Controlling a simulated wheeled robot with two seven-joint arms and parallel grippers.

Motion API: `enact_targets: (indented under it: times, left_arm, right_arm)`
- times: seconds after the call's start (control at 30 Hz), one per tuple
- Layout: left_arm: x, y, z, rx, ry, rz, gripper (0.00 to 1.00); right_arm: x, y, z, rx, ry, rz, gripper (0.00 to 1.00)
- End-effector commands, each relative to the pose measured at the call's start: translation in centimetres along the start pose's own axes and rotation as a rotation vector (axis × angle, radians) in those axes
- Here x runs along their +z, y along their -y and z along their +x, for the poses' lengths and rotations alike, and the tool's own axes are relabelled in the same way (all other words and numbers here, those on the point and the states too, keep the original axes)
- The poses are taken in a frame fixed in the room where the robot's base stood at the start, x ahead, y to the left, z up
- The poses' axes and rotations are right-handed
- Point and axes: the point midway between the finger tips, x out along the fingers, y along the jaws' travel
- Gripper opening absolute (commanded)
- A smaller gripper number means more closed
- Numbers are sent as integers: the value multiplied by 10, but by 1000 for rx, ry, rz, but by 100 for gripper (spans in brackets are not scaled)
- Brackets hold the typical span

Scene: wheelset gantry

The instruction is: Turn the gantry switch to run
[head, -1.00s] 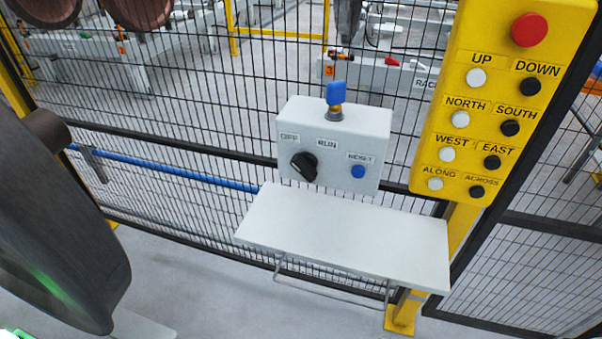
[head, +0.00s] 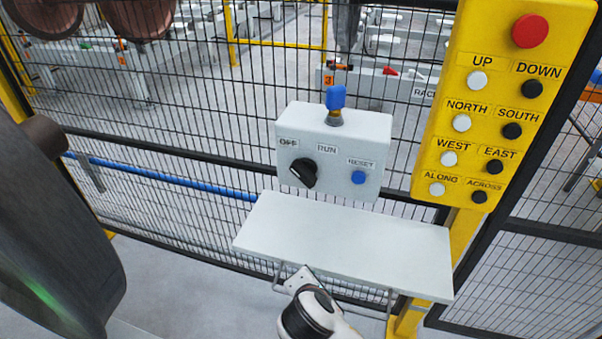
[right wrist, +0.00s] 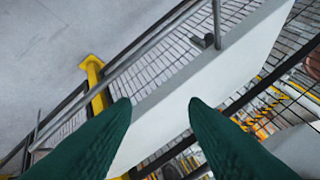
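The switch (head: 303,172) is a black rotary knob on the front of a pale control box (head: 335,150). Its white mark points up and left, towards the OFF label (head: 288,142); the RUN label (head: 327,149) is to the right above it. My right wrist shows at the bottom of the head view, in front of the shelf's near edge and below the box; its fingers cannot be made out there. In the right wrist view my right gripper (right wrist: 160,103) has two dark green fingers apart, nothing held, with the shelf beyond. My left gripper is not in view.
A white shelf (head: 340,240) juts out below the box, with a rail under it. A blue RESET button (head: 358,178) is beside the switch. A yellow button panel (head: 490,95) with a red button stands at right. Mesh fence is behind.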

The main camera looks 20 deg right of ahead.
Motion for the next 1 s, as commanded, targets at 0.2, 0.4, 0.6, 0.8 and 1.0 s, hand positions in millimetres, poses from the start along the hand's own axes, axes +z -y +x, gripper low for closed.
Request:
enact_targets:
  times: [0.2, 0.4, 0.6, 0.8, 1.0]
  left_arm:
    - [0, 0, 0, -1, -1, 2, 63]
    - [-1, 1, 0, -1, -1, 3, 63]
    - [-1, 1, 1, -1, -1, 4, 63]
    - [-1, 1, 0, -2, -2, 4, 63]
    - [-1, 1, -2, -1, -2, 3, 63]
  right_arm:
    - [-22, 82, -24, -86, -358, -715, 40]
    - [-40, 132, -54, 2, -691, -1177, 40]
    - [-48, 152, -72, 101, -858, -1372, 40]
    - [-59, 161, -63, 121, -883, -1401, 40]
    - [-83, 177, -36, 122, -881, -1400, 40]
